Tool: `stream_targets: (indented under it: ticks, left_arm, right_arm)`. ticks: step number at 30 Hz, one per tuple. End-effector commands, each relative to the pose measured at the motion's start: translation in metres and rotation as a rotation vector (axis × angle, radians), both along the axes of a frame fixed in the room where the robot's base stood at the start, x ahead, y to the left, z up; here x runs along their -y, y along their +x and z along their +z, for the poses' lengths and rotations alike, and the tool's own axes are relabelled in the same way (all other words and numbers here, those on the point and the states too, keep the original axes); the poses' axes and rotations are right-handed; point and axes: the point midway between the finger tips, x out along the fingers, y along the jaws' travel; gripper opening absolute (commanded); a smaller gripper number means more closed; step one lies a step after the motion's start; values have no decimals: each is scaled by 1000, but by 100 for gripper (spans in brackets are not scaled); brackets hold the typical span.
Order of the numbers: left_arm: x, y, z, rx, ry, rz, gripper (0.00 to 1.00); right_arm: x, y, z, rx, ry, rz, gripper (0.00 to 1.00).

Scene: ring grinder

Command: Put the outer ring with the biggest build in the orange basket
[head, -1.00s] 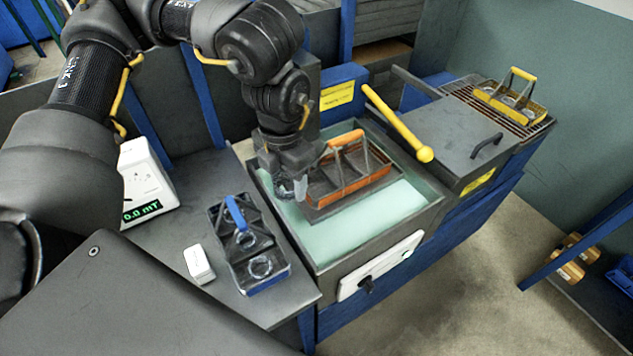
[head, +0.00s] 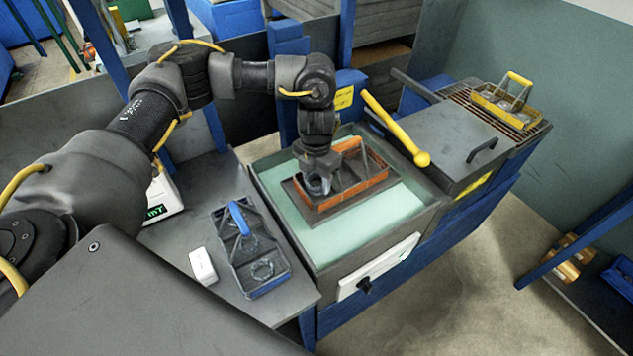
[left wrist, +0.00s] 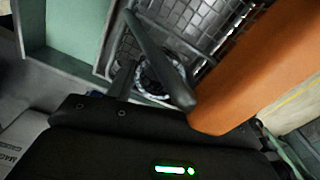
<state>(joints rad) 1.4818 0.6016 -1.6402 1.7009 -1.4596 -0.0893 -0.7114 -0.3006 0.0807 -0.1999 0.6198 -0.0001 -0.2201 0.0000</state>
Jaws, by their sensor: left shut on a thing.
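The orange basket (head: 346,195) is a divided metal tray with orange sides and an orange handle, standing on the pale green bed of the grinder. My left gripper (head: 318,188) points down into its left end compartment. It is shut on a metal ring, which shows in the left wrist view (left wrist: 152,84) low against the wire mesh floor. I cannot tell whether the ring touches the floor. The orange handle (left wrist: 265,65) fills the right of that view. My right gripper is not in view.
A white box (head: 202,266) lies left of the blue basket. A gauge with a green mT display (head: 160,205) stands behind, partly hidden by my arm. A yellow lever (head: 395,128) rises right of the orange basket. A yellow basket (head: 508,103) sits on the far grate.

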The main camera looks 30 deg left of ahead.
Motion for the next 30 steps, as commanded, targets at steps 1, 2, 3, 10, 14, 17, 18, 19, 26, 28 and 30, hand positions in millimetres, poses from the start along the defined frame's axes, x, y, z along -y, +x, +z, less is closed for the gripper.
stream_targets:
  ticks: [1,2,3,10,14,17,18,19,26,28,30]
  left_arm:
    - [0,-1,-9,-3,-1,1,19]
    - [0,-1,-12,-3,-1,0,19]
    - [0,-1,-16,-2,-1,0,19]
    - [0,0,-19,1,0,0,19]
    - [0,-1,-20,0,0,0,19]
    - [0,-1,-24,0,0,0,19]
    - [0,-1,-23,0,0,0,54]
    - [0,-1,-23,0,0,0,58]
    - [0,-1,-23,0,0,0,60]
    - [0,-1,-21,0,0,0,60]
    - [0,-1,-16,1,0,0,60]
  right_arm:
    - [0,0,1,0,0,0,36]
    - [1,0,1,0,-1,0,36]
    - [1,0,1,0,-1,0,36]
    - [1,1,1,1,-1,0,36]
    - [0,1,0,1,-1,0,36]
    - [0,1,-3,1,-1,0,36]
    - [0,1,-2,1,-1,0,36]
    - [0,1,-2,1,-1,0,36]
    - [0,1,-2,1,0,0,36]
    - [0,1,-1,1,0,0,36]
    - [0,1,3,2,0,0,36]
